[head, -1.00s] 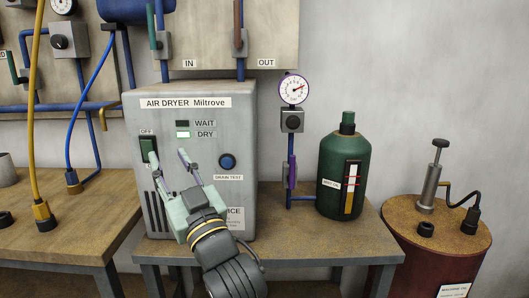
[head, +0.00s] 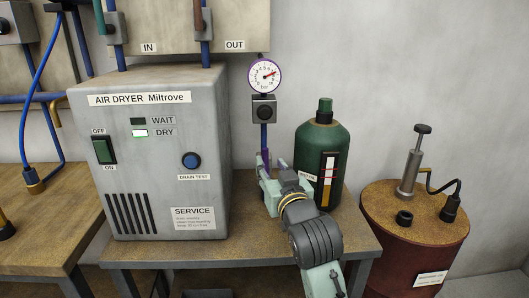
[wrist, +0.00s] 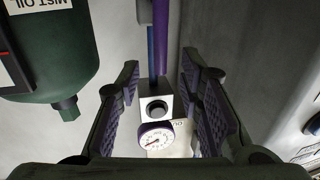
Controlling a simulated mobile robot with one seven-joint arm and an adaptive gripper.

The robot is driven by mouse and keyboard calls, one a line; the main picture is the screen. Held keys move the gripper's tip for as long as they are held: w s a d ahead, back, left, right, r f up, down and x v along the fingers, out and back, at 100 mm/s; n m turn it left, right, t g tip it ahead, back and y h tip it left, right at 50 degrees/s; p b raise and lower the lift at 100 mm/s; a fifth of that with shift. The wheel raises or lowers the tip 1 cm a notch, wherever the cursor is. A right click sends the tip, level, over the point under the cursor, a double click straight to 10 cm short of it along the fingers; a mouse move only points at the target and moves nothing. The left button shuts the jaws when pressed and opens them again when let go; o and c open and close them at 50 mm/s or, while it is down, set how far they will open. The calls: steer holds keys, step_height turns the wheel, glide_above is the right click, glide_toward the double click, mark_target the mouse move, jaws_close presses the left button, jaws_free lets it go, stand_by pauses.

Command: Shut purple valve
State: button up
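The purple valve's lever (wrist: 161,38) shows in the wrist view, lying in line with a blue pipe (wrist: 151,60). Part of a grey valve body (wrist: 144,12) shows at the top edge. In the head view the lever is mostly hidden behind my gripper (head: 269,166). My gripper is at the pipe below the gauge, left of the green bottle. In the wrist view my gripper (wrist: 160,62) is open, one finger on each side of the lever and pipe, with visible gaps. I cannot see it touching the lever.
The green mist oil bottle (head: 318,140) stands close on the right. The purple-rimmed gauge (head: 265,75) and a grey block (head: 264,108) are above. The air dryer (head: 150,150) is on the left. A rusty drum (head: 415,245) with a hand pump (head: 412,160) stands at far right.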

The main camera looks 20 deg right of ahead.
mark_target(266, 158)
steer(key=w, duration=0.2)
steer(key=w+p, duration=0.1)
steer(key=w, duration=0.3)
steer(key=shift+w+d, duration=0.1)
steer(key=shift+d, duration=0.15)
steer(key=shift+c, duration=0.3)
jaws_close()
